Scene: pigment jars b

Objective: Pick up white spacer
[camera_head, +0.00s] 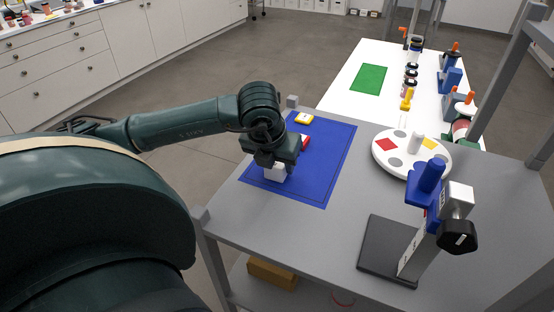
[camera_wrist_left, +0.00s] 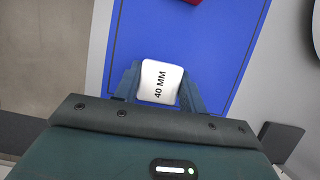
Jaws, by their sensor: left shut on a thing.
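The white spacer (camera_head: 275,172) is a small white block over the near part of the blue mat (camera_head: 310,190). In the left wrist view the spacer (camera_wrist_left: 160,82) shows "40 MM" on its top face. My left gripper (camera_head: 274,163) is shut on it, with a finger on each side (camera_wrist_left: 158,92). I cannot tell whether the spacer touches the mat or is slightly raised. My right gripper is not in view.
A red block (camera_head: 305,141) and a yellow-and-white block (camera_head: 303,118) lie farther back on the mat. To the right are a round white palette (camera_head: 437,165) and a stand with a blue part and black knob (camera_head: 388,250). A white table (camera_head: 345,100) stands behind.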

